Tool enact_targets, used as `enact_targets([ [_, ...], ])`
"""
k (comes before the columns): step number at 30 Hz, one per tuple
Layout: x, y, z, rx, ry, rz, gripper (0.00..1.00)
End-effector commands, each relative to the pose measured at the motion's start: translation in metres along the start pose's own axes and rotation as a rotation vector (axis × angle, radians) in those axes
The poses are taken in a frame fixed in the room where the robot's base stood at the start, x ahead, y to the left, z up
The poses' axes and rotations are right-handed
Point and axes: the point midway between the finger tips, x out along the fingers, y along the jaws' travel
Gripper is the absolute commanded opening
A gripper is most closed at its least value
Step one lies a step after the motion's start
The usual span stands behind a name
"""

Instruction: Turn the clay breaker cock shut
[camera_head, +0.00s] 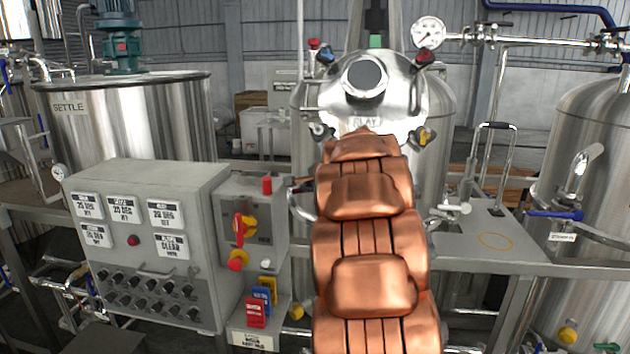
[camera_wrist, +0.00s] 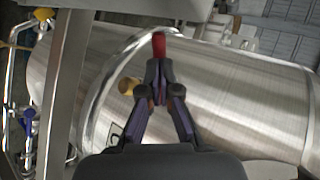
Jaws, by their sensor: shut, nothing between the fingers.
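The steel tank (camera_head: 440,100) in the middle of the head view has a sign reading "LAY", its first letter hidden. Around its top are small fittings: a blue one (camera_head: 326,56), a red one (camera_head: 424,57), a yellow one (camera_head: 425,137) and a dark one (camera_head: 319,132). I cannot tell which is the breaker cock. In the wrist view my gripper (camera_wrist: 156,72) is shut and empty. A red handle-like piece (camera_wrist: 158,44) shows just beyond its fingertips; I cannot tell if they touch. My copper arm hides the gripper and the tank's front in the head view.
A grey control box (camera_head: 150,265) and a switch panel (camera_head: 268,205) stand left of my arm. A settle tank (camera_head: 140,115) is behind them. A steel bench (camera_head: 480,250) and another tank (camera_head: 590,130) are right. A curved steel pipe (camera_wrist: 100,95) passes close left of my gripper.

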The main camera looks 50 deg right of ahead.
Motion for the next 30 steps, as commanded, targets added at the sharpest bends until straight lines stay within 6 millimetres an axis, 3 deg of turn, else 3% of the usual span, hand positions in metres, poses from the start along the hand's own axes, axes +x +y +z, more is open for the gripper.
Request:
enact_targets([
  [14, 0.009, 0.000, -0.001, 0.000, 0.001, 0.000, 0.00],
  [15, 0.012, -0.001, -0.012, 0.001, 0.003, -0.001, 0.00],
  [30, 0.019, -0.007, 0.011, -0.003, -0.010, 0.001, 0.00],
])
